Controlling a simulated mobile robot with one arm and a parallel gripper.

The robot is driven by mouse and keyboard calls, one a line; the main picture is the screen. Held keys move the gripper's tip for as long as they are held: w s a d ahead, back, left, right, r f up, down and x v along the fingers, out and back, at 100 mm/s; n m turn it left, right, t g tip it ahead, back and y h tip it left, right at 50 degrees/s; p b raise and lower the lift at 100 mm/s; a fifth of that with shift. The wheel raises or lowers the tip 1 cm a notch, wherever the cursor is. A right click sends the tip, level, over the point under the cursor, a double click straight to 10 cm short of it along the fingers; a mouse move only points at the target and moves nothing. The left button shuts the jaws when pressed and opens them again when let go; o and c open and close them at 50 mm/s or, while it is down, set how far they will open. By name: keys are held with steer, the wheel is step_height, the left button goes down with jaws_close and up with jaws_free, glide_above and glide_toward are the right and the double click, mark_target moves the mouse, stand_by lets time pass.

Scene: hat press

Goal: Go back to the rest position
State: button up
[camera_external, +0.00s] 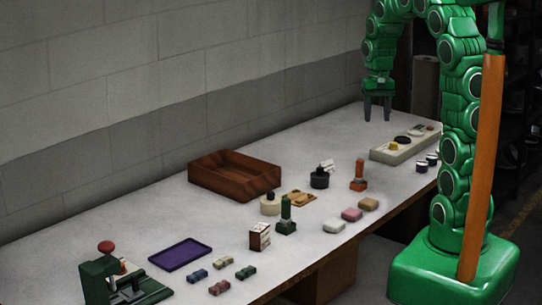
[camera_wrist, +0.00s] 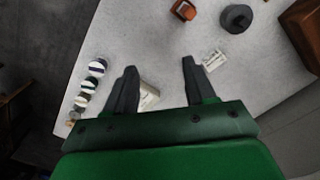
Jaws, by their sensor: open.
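My green arm stands at the right of the external view and arches over the far end of the table (camera_external: 330,140). My gripper (camera_external: 377,112) points down there, above the tabletop and apart from the things on it. In the wrist view my gripper (camera_wrist: 158,75) shows two dark fingers set wide apart with nothing held between them. Behind the left finger, a pale block or tray edge (camera_wrist: 149,95) is partly hidden. A small pale card-like thing (camera_wrist: 213,60) lies on the table by the right finger.
A cream tray (camera_external: 402,148) lies near my gripper, with small cups (camera_external: 421,166) beside it. A brown wooden box (camera_external: 234,175), orange stamp (camera_external: 358,176), black pot (camera_external: 319,177), green stamp (camera_external: 286,215), purple tray (camera_external: 180,254) and green press (camera_external: 108,280) stand along the table. The wall runs behind.

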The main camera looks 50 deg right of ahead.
steer(key=s+a+r+n, duration=0.35)
steer(key=s+a, duration=0.65)
steer(key=a, duration=0.4)
steer(key=s+a+f+n+g, duration=0.1)
steer(key=s+a+n, duration=0.4)
steer(key=s, duration=0.9)
steer(key=a, duration=0.3)
steer(key=shift+s+f+g, duration=0.2)
steer(key=shift+s+g, duration=0.1)
steer(key=shift+s, duration=0.1)
steer(key=shift+a, duration=0.1)
